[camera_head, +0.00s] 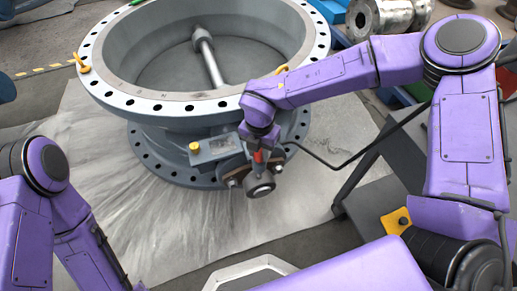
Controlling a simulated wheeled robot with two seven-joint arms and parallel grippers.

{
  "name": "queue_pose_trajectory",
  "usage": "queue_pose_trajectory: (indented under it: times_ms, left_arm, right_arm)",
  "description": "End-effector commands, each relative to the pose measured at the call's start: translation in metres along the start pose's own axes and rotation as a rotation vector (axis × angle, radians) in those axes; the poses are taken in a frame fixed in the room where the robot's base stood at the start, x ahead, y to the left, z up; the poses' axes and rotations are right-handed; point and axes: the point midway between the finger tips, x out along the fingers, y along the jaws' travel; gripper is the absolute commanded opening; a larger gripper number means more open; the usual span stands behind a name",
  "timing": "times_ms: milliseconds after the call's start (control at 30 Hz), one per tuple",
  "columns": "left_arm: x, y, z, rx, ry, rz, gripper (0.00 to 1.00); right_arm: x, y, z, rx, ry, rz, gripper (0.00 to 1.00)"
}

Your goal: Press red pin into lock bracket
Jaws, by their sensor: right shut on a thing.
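A large grey butterfly valve (155,128) stands on a pale sheet with its open ring facing up. On its near side is a metal plate (214,149) with a yellow knob, beside a brown bolted flange and a round grey shaft end (260,186). The red pin (258,156) shows as a small red piece just below my right gripper (259,147), which is shut on it at the flange. The lock bracket cannot be told apart clearly here, and the gripper hides part of this area. My left arm is at the lower left; its gripper is out of view.
Yellow eyebolts (80,62) stick up from the valve rim. A black cable runs from the valve to the right, near a dark grey stand (372,160). Metal cylinders (380,17) lie at the top right. The pale sheet (110,205) is bare at the front left.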

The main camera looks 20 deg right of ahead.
Motion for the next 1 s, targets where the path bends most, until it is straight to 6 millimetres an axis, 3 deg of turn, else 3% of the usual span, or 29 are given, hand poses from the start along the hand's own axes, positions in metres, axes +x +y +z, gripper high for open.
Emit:
queue_pose_trajectory:
  times_ms: [333,367,400,433,633,733,1000]
  left_arm:
    - [0.0066,0.0006,0.0027,0.000,0.000,0.000,0.43]
    - [0.0056,0.0005,0.0023,0.000,0.000,0.000,0.43]
    - [0.0054,0.0005,0.0022,0.000,0.000,0.000,0.43]
    - [0.0054,0.0005,0.0022,0.000,0.000,0.000,0.43]
    - [0.0054,0.0005,0.0022,0.000,0.000,0.000,0.43]
    - [0.0055,0.0005,0.0023,0.000,0.000,0.000,0.43]
    - [0.0050,0.0004,0.0021,0.000,0.000,0.000,0.43]
  right_arm:
    - [0.0110,0.0004,0.0001,0.000,0.000,0.001,0.04]
    - [0.0096,0.0005,0.0001,0.000,0.000,0.001,0.45]
    - [0.0094,0.0004,0.0001,0.000,0.000,0.001,0.58]
    - [0.0094,0.0004,0.0001,0.000,0.000,0.001,0.65]
    - [0.0095,0.0002,0.0001,0.000,0.000,0.001,0.65]
    - [0.0100,0.0000,0.0000,0.000,0.000,0.000,0.90]
    - [0.0094,0.0000,0.0000,0.000,0.000,0.000,0.90]
